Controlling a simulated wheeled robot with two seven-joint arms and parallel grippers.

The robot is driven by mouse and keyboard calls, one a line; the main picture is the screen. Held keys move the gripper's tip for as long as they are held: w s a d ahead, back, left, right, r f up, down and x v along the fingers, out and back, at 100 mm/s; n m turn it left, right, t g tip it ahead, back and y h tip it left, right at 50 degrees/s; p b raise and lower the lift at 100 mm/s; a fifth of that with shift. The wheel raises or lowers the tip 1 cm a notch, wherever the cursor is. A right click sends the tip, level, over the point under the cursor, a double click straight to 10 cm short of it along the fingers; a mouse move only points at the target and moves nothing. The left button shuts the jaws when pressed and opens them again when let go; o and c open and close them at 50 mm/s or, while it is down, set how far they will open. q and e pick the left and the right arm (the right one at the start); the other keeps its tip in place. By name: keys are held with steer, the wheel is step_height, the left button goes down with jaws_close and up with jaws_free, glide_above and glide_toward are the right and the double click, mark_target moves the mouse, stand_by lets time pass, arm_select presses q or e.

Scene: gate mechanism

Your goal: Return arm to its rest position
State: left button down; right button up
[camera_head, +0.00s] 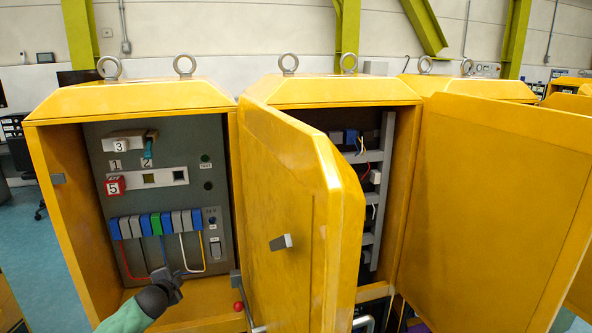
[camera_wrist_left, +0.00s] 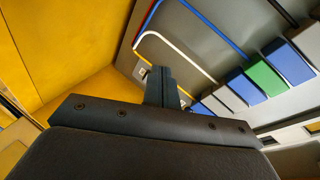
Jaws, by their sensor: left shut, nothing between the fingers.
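My left gripper (camera_head: 170,277) is in the lower part of the left yellow cabinet's opening, in front of the grey panel (camera_head: 192,200). It is shut and holds nothing. In the left wrist view its closed fingers (camera_wrist_left: 161,85) point up toward the panel's lower part, near the coloured wires. I cannot tell whether the fingertips touch the panel. My green left forearm (camera_head: 122,318) comes in from the bottom left. My right gripper is not in view.
A row of blue, grey and green terminal blocks (camera_head: 155,224) sits above the gripper. The open yellow door (camera_head: 290,215) stands to the right, with a red knob (camera_head: 238,306) near its lower left. The yellow cabinet wall (camera_wrist_left: 65,45) is close by in the wrist view.

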arm_select(q)
steer(key=s+d+f+n+g, duration=0.25)
steer(key=s+d, duration=0.35)
steer(key=s, duration=0.6)
steer(key=s+d+f+n+g, duration=0.1)
steer(key=s+d+n+g, duration=0.4)
steer(key=s, duration=0.7)
steer(key=s+d+f+n+g, duration=0.1)
steer(key=s+d+f+n, duration=0.1)
steer(key=s+d, duration=0.75)
steer(key=s+d+f+n+g+h, duration=0.1)
steer(key=s+f, duration=0.4)
steer(key=s, duration=0.7)
steer(key=s+d+f+g+h, duration=0.1)
steer(key=s+f+g, duration=0.2)
steer(key=s, duration=0.9)
steer(key=shift+f+n, duration=0.35)
steer(key=shift+f, duration=0.55)
